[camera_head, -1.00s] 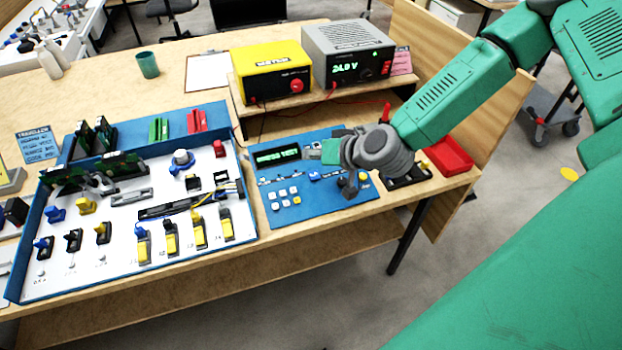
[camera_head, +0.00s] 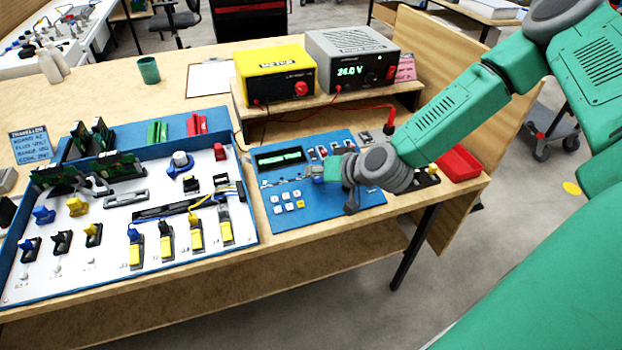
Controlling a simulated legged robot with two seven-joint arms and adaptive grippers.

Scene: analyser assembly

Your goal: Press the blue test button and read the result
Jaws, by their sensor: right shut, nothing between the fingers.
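The blue analyser panel (camera_head: 325,207) lies on the bench right of the middle. Its dark display (camera_head: 280,159) shows a line of green text too small to read now. White keys and one yellow key (camera_head: 299,204) sit on its lower left. My right gripper (camera_head: 316,173) is shut and empty, low over the middle of the panel, just right of the display. The blue test button is hidden, apparently behind the gripper; I cannot tell whether they touch. My left gripper is not in view.
A blue-edged white board (camera_head: 110,261) with connectors, levers and green circuit boards fills the bench's left. A yellow meter (camera_head: 272,76) and grey power supply (camera_head: 345,43) stand on a shelf behind. A red tray (camera_head: 459,164) lies right of my wrist. A red cable runs behind my gripper.

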